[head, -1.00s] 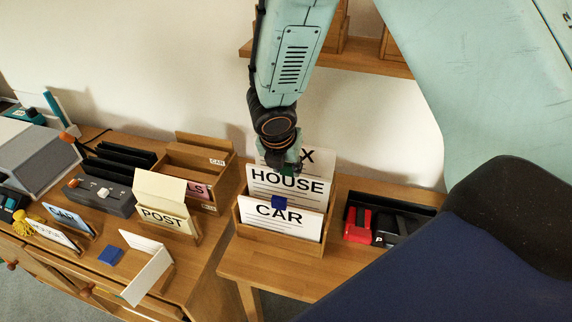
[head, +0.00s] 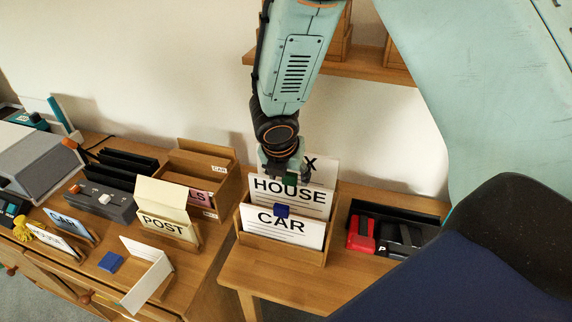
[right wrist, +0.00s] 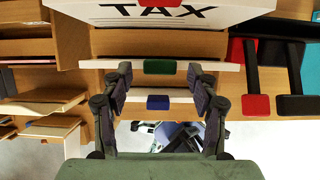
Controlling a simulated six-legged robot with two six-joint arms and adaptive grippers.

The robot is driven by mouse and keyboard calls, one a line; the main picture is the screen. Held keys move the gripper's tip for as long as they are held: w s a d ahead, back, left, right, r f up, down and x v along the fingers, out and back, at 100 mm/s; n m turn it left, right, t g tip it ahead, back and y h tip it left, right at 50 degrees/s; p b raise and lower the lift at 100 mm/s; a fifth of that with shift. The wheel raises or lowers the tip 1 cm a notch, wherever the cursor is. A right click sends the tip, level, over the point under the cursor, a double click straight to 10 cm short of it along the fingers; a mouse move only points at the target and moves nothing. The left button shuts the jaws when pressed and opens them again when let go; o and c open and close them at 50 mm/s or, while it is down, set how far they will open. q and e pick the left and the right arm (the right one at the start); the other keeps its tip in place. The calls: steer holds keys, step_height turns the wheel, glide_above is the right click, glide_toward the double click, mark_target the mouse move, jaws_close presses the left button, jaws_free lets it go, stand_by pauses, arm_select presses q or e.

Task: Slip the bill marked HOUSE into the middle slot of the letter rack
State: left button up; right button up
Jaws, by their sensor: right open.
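The HOUSE bill (head: 290,196), white with a green tab (right wrist: 160,67), stands upright in the middle slot of the wooden letter rack (head: 282,251). The CAR bill (head: 297,235), with a blue tab (right wrist: 158,102), stands in front of it. The TAX bill (right wrist: 215,22) stands behind, partly hidden in the head view. My right gripper (head: 286,174) is at the top of the HOUSE bill. In the right wrist view its open fingers (right wrist: 158,75) are spread on either side of the green tab, with a gap to it. My left gripper is not in view.
A tray with a red stapler-like thing (head: 361,234) and a black one stands right of the rack. On the left desk stand a cream POST card (head: 167,228), a wooden box (head: 203,160), a white folded card (head: 147,275) and a blue block (head: 111,262). A shelf (head: 380,67) hangs above.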

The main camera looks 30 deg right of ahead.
steer(key=v, duration=1.1)
steer(key=shift+a+r, duration=0.15)
steer(key=shift+r, duration=0.1)
steer(key=shift+s, duration=0.15)
steer(key=s+a+f+m+g+y, duration=0.1)
steer(key=s+a+f+m+y, duration=0.1)
steer(key=s+f+m, duration=0.6)
steer(key=s+a+f+m+g+y, duration=0.1)
steer(key=s+a+f+m+y, duration=0.2)
steer(key=f, duration=0.8)
steer(key=s+d+f+m+g+h, duration=0.1)
steer(key=s+f+m, duration=0.4)
steer(key=s+m, duration=0.3)
steer(key=s+f+m, duration=0.5)
steer(key=s+m, duration=0.2)
steer(key=s, duration=0.1)
step_height(320, 180, down, 11)
steer(key=b, duration=1.1)
steer(key=shift+d+h+b, duration=0.2)
steer(key=shift+h+b, duration=0.1)
